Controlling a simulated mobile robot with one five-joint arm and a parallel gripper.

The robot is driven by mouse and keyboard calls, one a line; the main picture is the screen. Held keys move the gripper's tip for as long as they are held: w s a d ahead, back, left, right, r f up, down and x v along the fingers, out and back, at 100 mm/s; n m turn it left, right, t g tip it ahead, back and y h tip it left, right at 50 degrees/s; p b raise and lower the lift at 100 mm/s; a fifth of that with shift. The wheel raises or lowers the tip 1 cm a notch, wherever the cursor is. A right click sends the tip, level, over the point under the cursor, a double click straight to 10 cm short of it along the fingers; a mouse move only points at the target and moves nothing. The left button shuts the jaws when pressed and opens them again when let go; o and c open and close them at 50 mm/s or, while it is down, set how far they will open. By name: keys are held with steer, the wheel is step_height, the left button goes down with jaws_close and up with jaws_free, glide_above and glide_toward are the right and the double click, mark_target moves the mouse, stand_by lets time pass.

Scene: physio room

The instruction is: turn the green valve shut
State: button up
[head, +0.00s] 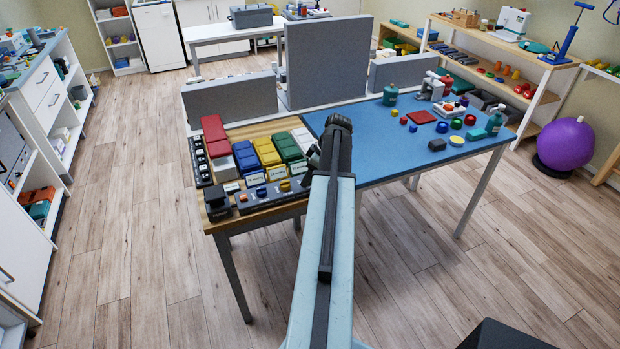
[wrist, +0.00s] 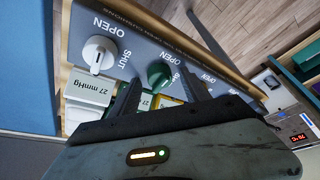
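The green valve (wrist: 160,74) is a round knob on a grey panel (wrist: 135,42) in the wrist view. The word OPEN is printed beside it; its other label and its pointer are not clear. My gripper (wrist: 162,82) is open, its two dark fingers apart, with the knob between or just beyond their tips. I cannot tell whether they touch it. In the head view my gripper (head: 318,156) is over the right end of the wooden-topped table section, and I cannot make out the green valve there.
A white valve (wrist: 99,55) marked OPEN and SHUT sits left of the green one. Bins with coloured lids (head: 265,152) crowd the table's left section. The blue section (head: 400,155) holds a bottle (head: 390,95) and small coloured pieces. A grey divider (head: 327,62) stands behind.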

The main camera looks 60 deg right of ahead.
jaws_close()
steer(key=shift+a+m, duration=0.1)
steer(key=shift+m, duration=0.3)
steer(key=m+h, duration=0.1)
steer(key=m, duration=0.1)
steer(key=shift+a+m, duration=0.15)
steer(key=shift+m, duration=0.25)
steer(key=m+h, duration=0.1)
steer(key=m, duration=0.1)
steer(key=m+h, duration=0.1)
steer(key=m, duration=0.2)
steer(key=shift+w+a+m+g, duration=0.1)
steer(key=shift+a+m+g, duration=0.05)
steer(key=shift+m+g, duration=0.2)
steer(key=m, duration=0.2)
steer(key=m+g+h, duration=0.1)
steer(key=m, duration=0.1)
steer(key=shift+w+g, duration=0.15)
steer(key=shift+g, duration=0.1)
steer(key=m+g+h, duration=0.1)
steer(key=m, duration=0.3)
steer(key=shift+m, duration=0.25)
steer(key=shift+w+a+g, duration=0.1)
steer(key=shift+g, duration=0.2)
